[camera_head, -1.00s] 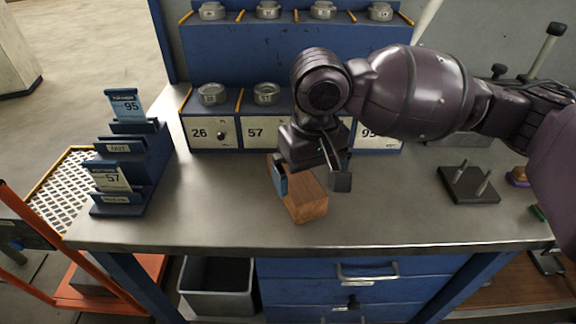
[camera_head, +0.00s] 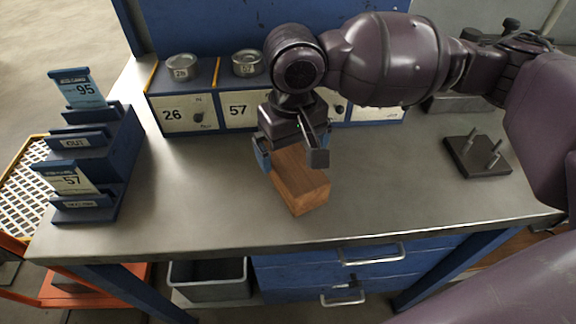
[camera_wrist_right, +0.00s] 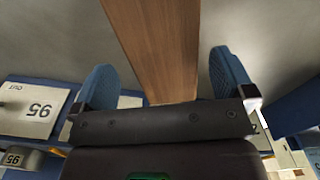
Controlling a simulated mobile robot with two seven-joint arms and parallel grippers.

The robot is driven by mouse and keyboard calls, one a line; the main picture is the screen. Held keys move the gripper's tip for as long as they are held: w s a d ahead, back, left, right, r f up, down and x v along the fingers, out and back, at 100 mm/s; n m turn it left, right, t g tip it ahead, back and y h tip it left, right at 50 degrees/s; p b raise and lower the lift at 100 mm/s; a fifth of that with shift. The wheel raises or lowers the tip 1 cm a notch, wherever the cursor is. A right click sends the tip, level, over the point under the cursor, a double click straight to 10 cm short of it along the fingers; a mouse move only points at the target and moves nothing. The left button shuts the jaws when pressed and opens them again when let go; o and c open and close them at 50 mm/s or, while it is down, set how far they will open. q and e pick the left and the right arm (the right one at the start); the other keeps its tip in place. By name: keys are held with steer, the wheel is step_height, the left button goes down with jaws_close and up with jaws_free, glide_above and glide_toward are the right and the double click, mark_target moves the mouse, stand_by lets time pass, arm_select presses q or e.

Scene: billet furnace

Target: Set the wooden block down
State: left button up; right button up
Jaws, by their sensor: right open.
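The wooden block (camera_head: 302,187) is a brown, oblong block lying on the grey metal bench top (camera_head: 210,205), near the middle. My right gripper (camera_head: 290,158) is over its far end, with one blue-padded finger on each side. In the right wrist view the block (camera_wrist_right: 156,45) runs between the two fingers (camera_wrist_right: 165,80), with a gap at each side, so the gripper is open around it. The far end of the block is hidden by the gripper in the head view. My left gripper is not in view.
A blue card rack (camera_head: 95,165) with tags 95 and 57 stands at the left. Numbered drawers (camera_head: 180,113) with tins on top line the back. A dark plate with two pegs (camera_head: 478,157) lies at the right. The front of the bench is clear.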

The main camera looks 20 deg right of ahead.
mark_target(290, 158)
steer(key=shift+f, duration=0.4)
steer(key=f+b, duration=0.1)
steer(key=f, duration=0.1)
steer(key=f+b, duration=0.1)
steer(key=f, duration=0.1)
steer(key=shift+w+a+f, duration=0.1)
steer(key=shift+a+f, duration=0.05)
steer(key=shift+a, duration=0.05)
steer(key=c, duration=1.2)
steer(key=shift+r, duration=0.25)
steer(key=shift+c, duration=0.2)
